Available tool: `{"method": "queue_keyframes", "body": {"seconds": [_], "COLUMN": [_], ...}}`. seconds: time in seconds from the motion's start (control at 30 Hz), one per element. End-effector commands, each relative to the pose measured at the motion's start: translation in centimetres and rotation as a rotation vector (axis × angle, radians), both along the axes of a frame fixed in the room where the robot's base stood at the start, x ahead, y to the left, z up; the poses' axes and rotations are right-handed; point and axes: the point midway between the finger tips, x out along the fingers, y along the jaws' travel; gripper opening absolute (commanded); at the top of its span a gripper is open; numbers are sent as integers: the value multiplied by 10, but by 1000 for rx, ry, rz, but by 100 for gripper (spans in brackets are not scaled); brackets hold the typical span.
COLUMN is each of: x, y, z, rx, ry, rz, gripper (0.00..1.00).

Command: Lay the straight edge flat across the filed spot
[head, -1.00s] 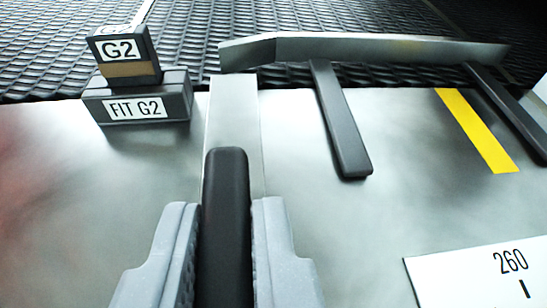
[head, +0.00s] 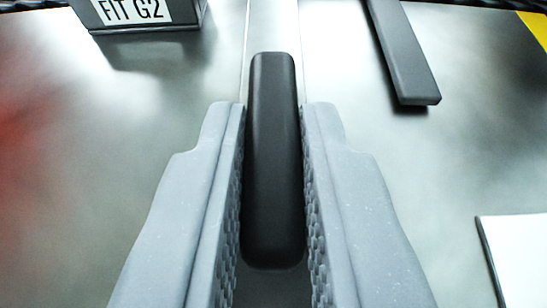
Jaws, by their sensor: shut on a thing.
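A straight edge shows as a pale metal strip (head: 273,25) running away from me to the top edge, with a rounded black handle (head: 272,160) at its near end. My gripper (head: 273,115) is shut on this handle, one ridged grey finger along each side. The far end of the strip is cut off by the frame. I see no filed spot in this view. Whether the strip touches the metal surface below it cannot be told.
A dark block labelled FIT G2 (head: 135,14) stands at the top left on the shiny metal plate (head: 90,110). A dark bar (head: 405,55) lies at the upper right. A yellow stripe (head: 537,28) and a white card (head: 520,260) show at the right. Bare plate lies between them.

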Motion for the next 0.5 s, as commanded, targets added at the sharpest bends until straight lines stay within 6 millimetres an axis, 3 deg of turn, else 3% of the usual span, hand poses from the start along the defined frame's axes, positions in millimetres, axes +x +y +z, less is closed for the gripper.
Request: {"method": "queue_keyframes", "body": {"seconds": [0.47,0.5], "x": [0,0], "y": [1,1], "z": [-9,-9], "rx": [0,0], "ry": [-2,-1], "rz": [1,1], "gripper": [0,23]}}
